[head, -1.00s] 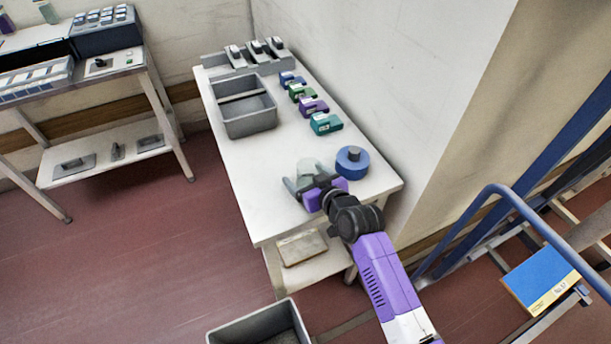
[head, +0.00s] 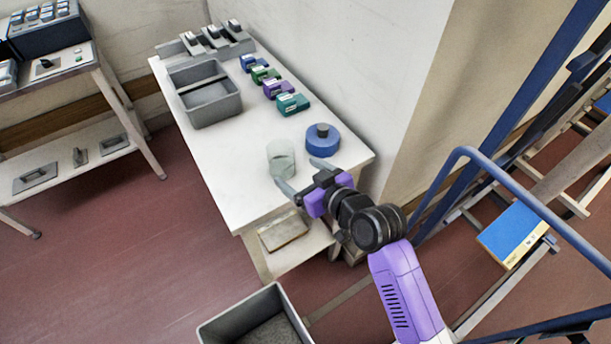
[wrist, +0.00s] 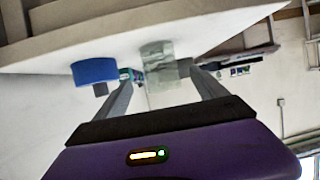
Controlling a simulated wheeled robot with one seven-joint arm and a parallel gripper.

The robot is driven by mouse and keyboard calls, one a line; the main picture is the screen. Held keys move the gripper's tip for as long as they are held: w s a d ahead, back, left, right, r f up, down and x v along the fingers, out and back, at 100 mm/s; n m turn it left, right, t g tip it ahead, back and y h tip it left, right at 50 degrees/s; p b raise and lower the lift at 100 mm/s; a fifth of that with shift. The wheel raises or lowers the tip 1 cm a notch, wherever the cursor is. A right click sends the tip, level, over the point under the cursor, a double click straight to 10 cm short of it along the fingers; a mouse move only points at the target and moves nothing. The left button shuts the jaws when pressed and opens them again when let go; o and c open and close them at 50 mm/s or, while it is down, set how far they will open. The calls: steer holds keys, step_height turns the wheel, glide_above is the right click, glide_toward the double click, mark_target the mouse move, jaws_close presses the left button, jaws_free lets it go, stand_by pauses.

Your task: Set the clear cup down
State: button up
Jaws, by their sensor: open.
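The clear cup (head: 281,158) stands upright on the white table (head: 238,180), near its front right part. It also shows in the wrist view (wrist: 160,65), between and beyond the finger tips. My gripper (head: 298,178) is open, its two fingers spread on the near side of the cup. The fingers look clear of the cup, and nothing is held. In the wrist view the table appears upside down along the top.
A round blue object with a dark knob (head: 323,139) stands just right of the cup. Several coloured blocks (head: 278,88) line the wall side. A grey divided bin (head: 205,92) sits farther back. A blue rail (head: 520,200) stands at right.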

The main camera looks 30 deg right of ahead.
steer(key=shift+s+r, duration=0.1)
steer(key=shift+s, duration=0.05)
steer(key=s+a+f+m+h, duration=0.1)
steer(key=s+a+f, duration=0.15)
steer(key=s, duration=0.75)
steer(key=s+r, duration=0.4)
steer(key=s, duration=0.8)
steer(key=s+a+r+t, duration=0.1)
steer(key=s+r, duration=0.4)
steer(key=s, duration=0.8)
steer(key=shift+r, duration=0.2)
steer(key=shift+a, duration=0.1)
